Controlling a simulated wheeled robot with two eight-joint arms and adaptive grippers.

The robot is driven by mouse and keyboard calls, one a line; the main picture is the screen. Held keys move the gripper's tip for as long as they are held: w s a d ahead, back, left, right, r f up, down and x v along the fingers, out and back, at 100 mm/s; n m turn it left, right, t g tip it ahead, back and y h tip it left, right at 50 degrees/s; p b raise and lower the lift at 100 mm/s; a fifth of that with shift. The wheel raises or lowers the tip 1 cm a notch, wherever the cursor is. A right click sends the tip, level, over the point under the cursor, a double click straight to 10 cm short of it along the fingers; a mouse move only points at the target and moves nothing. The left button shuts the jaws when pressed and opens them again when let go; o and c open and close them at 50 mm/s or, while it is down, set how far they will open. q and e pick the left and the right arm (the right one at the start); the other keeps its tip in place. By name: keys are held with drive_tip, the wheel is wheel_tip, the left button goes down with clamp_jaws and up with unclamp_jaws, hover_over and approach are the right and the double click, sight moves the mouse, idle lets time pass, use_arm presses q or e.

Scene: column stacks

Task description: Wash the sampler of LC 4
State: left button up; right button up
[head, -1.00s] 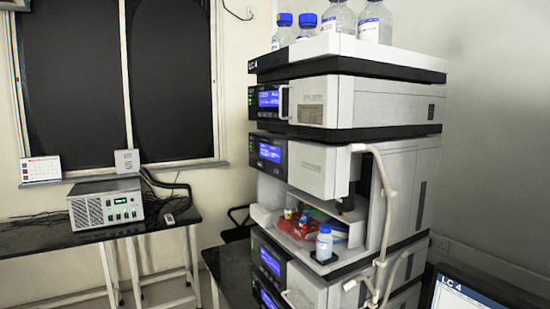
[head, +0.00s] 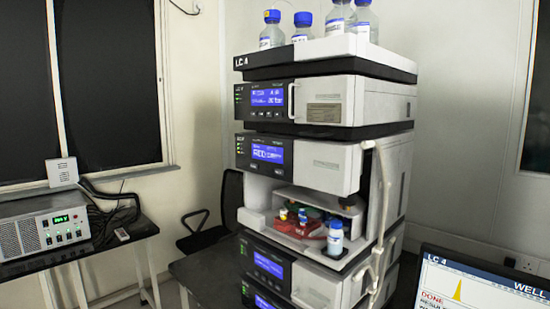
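The LC 4 stack (head: 325,85) stands at the centre right, with "LC 4" on its top tray. Its sampler (head: 300,165) is the module with a lit blue display and an open bay below. In the bay sit a red tray (head: 305,228), small vials with yellow and blue caps (head: 292,214), and a white-labelled bottle with a blue cap (head: 335,238) at the front right corner. A pale tube (head: 383,200) runs down the stack's right front. Neither of my grippers is in view.
A monitor (head: 480,280) at the lower right shows "LC 4", "WELL" and "DONE" beside a yellow peak. Several blue-capped bottles (head: 335,20) stand on top of the stack. A bench with a grey box (head: 45,230) is at left, and a dark chair (head: 215,215) stands behind.

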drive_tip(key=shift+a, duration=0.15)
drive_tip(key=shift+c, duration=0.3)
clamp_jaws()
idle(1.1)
